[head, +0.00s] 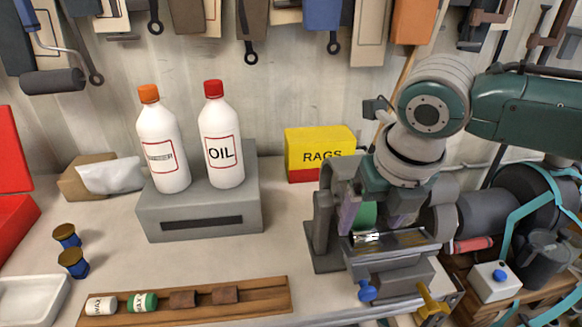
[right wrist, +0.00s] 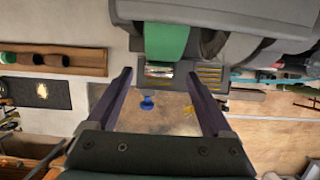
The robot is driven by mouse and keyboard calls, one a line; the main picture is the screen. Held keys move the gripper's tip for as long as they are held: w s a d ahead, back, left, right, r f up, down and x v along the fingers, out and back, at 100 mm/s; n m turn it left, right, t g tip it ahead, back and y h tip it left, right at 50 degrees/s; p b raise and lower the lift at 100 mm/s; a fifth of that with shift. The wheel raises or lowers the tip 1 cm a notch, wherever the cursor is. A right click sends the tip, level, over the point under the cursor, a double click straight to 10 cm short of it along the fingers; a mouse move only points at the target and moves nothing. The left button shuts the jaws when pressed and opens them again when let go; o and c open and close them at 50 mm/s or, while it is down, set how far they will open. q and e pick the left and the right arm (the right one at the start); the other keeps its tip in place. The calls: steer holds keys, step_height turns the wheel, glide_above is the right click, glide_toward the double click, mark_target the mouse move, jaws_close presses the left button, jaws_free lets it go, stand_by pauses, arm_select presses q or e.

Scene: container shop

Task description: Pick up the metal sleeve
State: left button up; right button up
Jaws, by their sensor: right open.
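A small shiny piece, which looks like the metal sleeve (head: 368,238), lies on the tool rest of a grey bench grinder (head: 325,225). My right gripper (head: 372,222) points down over the grinder with its two purple fingers apart. In the right wrist view the fingers of the right gripper (right wrist: 157,74) are open with nothing between them. The shiny sleeve (right wrist: 158,71) shows ahead of them, just below the green belt or wheel (right wrist: 166,42). I cannot tell how far above it the fingertips are. My left gripper is not in view.
A grey block (head: 200,205) bears two white bottles, one the oil bottle (head: 221,140). A wooden tray (head: 260,296) with small cans lies in front. The bench between block and grinder is clear.

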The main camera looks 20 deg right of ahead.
mark_target(364, 237)
steer(key=shift+x, duration=1.3)
steer(key=shift+a, duration=0.1)
jaws_close()
